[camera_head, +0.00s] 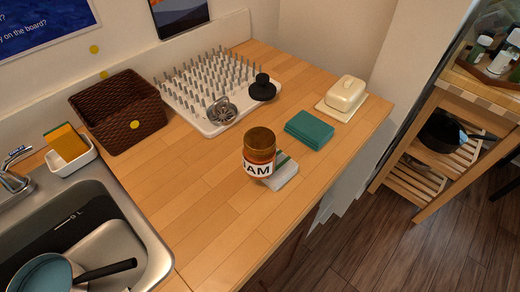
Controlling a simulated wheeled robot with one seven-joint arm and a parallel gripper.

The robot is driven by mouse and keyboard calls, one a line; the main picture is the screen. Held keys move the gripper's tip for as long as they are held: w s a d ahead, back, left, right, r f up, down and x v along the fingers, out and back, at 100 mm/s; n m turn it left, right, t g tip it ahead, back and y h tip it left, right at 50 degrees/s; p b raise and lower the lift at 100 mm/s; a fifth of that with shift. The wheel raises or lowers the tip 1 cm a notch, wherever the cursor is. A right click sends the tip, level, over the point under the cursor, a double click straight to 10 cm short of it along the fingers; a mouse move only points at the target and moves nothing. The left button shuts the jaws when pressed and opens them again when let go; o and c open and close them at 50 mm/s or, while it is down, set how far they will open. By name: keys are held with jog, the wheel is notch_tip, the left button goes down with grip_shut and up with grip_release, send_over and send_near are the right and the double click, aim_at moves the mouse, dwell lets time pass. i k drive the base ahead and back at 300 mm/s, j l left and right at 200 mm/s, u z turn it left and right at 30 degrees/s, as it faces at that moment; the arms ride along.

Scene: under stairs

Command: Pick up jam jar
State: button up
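The jam jar (258,143) is an amber jar with a white label reading "JAM". It appears upright on the wooden counter (215,190), near the counter's right-hand edge. A pale folded cloth (285,176) lies right beside it, partly hidden behind the jar; I cannot tell whether the two touch. My gripper is not in view.
Teal folded cloths (310,130), a butter dish (344,97), a spiked drying rack (208,88) and a brown basket (117,107) stand farther back. A sink (128,225) is at left. A wooden shelf cart (462,130) stands right. Counter left of the jar is clear.

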aim_at(259, 148)
jog(key=i+l, duration=0.1)
jog(key=l, duration=0.25)
jog(key=i+l+u, duration=0.1)
jog(key=l+u, duration=0.65)
jog(key=u, duration=1.45)
